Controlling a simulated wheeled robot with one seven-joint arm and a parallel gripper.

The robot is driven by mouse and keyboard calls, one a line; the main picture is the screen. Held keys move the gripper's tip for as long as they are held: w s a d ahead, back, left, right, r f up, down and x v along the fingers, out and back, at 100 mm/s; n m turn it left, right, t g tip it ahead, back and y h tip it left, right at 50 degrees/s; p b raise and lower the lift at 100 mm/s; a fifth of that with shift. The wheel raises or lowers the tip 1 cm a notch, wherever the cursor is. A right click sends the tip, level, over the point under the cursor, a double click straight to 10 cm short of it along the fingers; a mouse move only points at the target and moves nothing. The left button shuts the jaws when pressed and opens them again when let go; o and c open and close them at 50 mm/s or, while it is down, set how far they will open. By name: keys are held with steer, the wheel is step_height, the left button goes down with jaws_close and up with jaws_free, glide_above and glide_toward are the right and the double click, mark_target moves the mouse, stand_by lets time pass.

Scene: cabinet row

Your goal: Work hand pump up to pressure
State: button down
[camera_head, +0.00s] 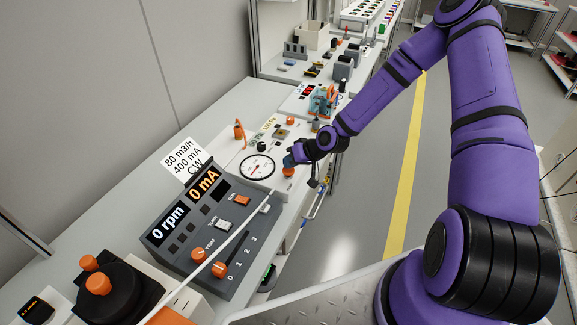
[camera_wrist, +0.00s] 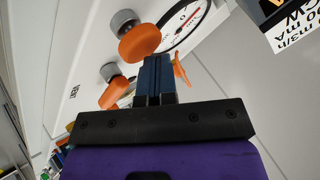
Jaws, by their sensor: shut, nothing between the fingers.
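A white panel (camera_head: 270,185) with a round dial gauge (camera_head: 257,167) sits on the bench. The gauge needle is too small to read well. An upright orange handle (camera_head: 240,131) stands at the panel's far left; I cannot tell whether it is the pump handle. My gripper (camera_head: 289,160) is at the panel's right side, just above an orange knob (camera_head: 288,171). In the wrist view the fingers (camera_wrist: 155,68) are shut and empty beside an orange knob (camera_wrist: 140,41) on a metal stem. Another orange knob (camera_wrist: 116,93) is near the word VENT. An orange piece (camera_wrist: 181,70) shows partly behind the fingers.
A dark control box (camera_head: 205,220) reads 0 rpm and 0 mA, with a sign (camera_head: 186,160) behind it. A black round unit with orange knobs (camera_head: 98,284) is nearest. More equipment (camera_head: 320,100) stands farther along the bench. The floor at right is clear.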

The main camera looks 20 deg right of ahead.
steer(key=shift+r, duration=1.4)
steer(key=shift+r, duration=0.1)
step_height(320, 180, up, 5)
steer(key=shift+f, duration=0.1)
stand_by(0.6)
